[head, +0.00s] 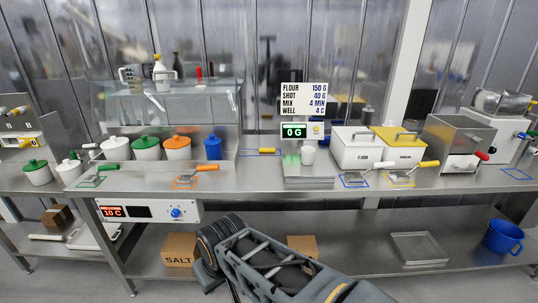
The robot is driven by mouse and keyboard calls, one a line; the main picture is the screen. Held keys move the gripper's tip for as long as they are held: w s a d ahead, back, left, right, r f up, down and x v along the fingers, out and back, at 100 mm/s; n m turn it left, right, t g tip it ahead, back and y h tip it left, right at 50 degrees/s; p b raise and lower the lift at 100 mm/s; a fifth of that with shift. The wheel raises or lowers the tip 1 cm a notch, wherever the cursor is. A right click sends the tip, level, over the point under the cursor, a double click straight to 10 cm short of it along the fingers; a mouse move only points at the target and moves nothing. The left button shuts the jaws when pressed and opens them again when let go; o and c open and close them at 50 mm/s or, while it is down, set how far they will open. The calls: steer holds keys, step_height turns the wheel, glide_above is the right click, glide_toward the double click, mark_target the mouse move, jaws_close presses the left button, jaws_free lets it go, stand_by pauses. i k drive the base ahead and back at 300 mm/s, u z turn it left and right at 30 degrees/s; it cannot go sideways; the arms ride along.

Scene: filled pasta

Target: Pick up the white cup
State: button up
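My gripper's fingers cannot be made out in the head view. Nothing of mine touches the cup.
The steel counter (262,180) holds lidded pots, including an orange-lidded one (178,148), at left. A white flour bin (357,150) and a yellow-lidded bin (402,148) stand right of the cup. A recipe sign (306,98) stands behind.

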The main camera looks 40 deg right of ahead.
mark_target(308, 156)
steer(key=u, duration=0.2)
steer(key=i, duration=0.9)
steer(key=z, duration=0.8)
steer(key=i, duration=0.6)
steer(key=z, duration=0.6)
